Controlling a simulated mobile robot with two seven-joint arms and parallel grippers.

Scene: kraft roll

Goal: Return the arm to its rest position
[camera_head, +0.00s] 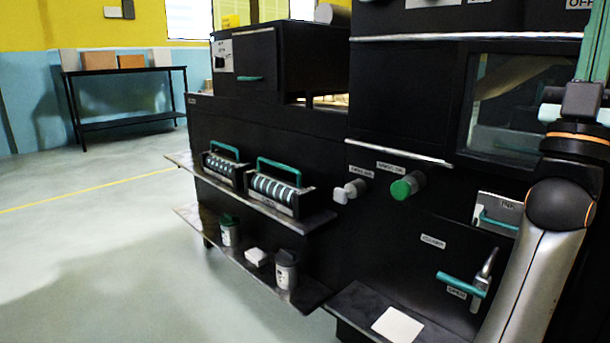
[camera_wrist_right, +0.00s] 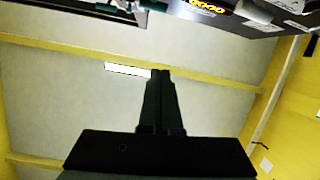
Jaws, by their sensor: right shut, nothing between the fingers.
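My right arm rises along the right edge of the head view, in front of the black machine. My right gripper shows in the right wrist view (camera_wrist_right: 160,75), pointing up at the ceiling with its two dark fingers together and nothing between them. My left gripper is in neither view.
The black machine (camera_head: 270,135) has a green knob (camera_head: 402,188), a grey knob (camera_head: 349,191), and teal-handled levers beside my arm. Its shelves hold two teal-handled roller racks (camera_head: 275,190) and lidded cups (camera_head: 286,270). Open floor (camera_head: 120,250) lies left. A bench (camera_head: 125,70) stands behind.

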